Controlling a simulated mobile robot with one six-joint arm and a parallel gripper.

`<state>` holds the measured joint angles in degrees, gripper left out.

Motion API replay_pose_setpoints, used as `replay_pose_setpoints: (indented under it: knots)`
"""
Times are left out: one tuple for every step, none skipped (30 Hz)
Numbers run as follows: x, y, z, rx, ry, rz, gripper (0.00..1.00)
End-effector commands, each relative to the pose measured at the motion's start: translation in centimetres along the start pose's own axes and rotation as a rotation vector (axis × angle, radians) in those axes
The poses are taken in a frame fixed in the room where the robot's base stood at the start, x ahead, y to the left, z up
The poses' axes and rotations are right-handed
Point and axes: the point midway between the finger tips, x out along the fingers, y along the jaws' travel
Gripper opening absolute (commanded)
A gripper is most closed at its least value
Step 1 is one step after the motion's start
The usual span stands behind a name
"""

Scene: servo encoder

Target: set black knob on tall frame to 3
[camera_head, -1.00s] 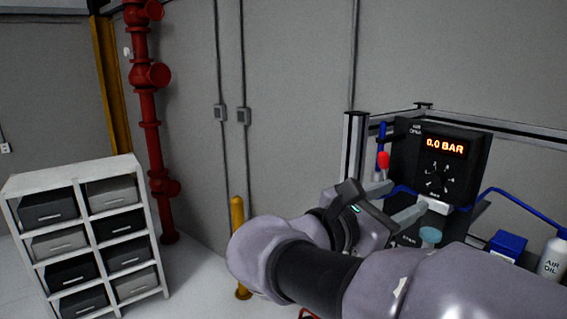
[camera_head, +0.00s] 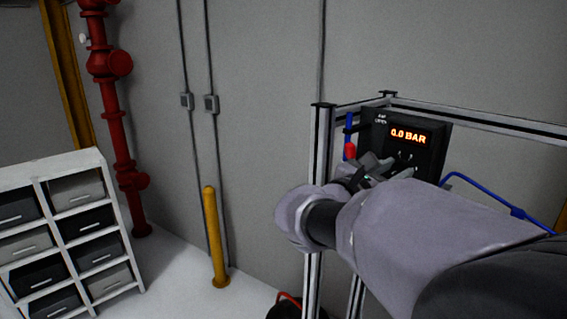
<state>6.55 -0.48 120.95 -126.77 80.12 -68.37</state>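A black panel box (camera_head: 433,153) is mounted on the tall aluminium frame (camera_head: 318,160) at the right. Its orange display (camera_head: 408,136) reads 0.0 BAR. A few white dial marks show below the display. The black knob itself cannot be made out, because my gripper and arm cover the lower part of the dial. My gripper (camera_head: 380,164) is in front of the panel's lower left part, close to the dial. Its fingers are small and partly hidden, so I cannot tell their opening or whether they touch the knob.
A red-topped part (camera_head: 350,151) stands just left of the panel, inside the frame post. A blue hose (camera_head: 485,193) runs right from the panel. A yellow post (camera_head: 214,238), a red pipe (camera_head: 117,130) and a white drawer shelf (camera_head: 92,165) stand at the left.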

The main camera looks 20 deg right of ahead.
Motion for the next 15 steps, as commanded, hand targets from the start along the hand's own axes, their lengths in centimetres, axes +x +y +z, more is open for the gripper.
replay_pose_setpoints:
  knots:
    - [0.01,-0.05,-0.01,0.0,0.0,-0.002,0.1]
    - [0.01,-0.06,-0.01,0.0,0.0,-0.002,0.04]
    - [0.01,-0.06,-0.01,0.0,0.0,-0.002,0.0]
    - [0.0,-0.06,-0.02,0.0,0.0,-0.002,0.0]
    - [0.0,-0.06,-0.02,0.0,0.0,-0.002,0.0]
    - [0.0,-0.06,-0.03,0.001,0.0,-0.002,0.0]
    - [0.0,-0.06,-0.04,0.002,0.0,-0.002,0.0]
    - [0.0,-0.07,-0.06,0.004,0.001,-0.002,0.0]
    - [0.0,-0.08,-0.09,0.009,0.001,-0.002,0.0]
    - [0.0,-0.08,-0.11,0.014,0.001,-0.002,0.0]
    - [-0.01,-0.09,-0.15,0.021,0.001,-0.002,0.0]
    - [-0.01,-0.11,-0.2,0.032,0.001,-0.002,0.0]
    - [-0.01,-0.12,-0.25,0.043,0.002,-0.002,0.0]
    - [-0.01,-0.13,-0.3,0.055,0.002,-0.002,0.0]
    - [-0.01,-0.14,-0.37,0.076,0.004,-0.002,0.0]
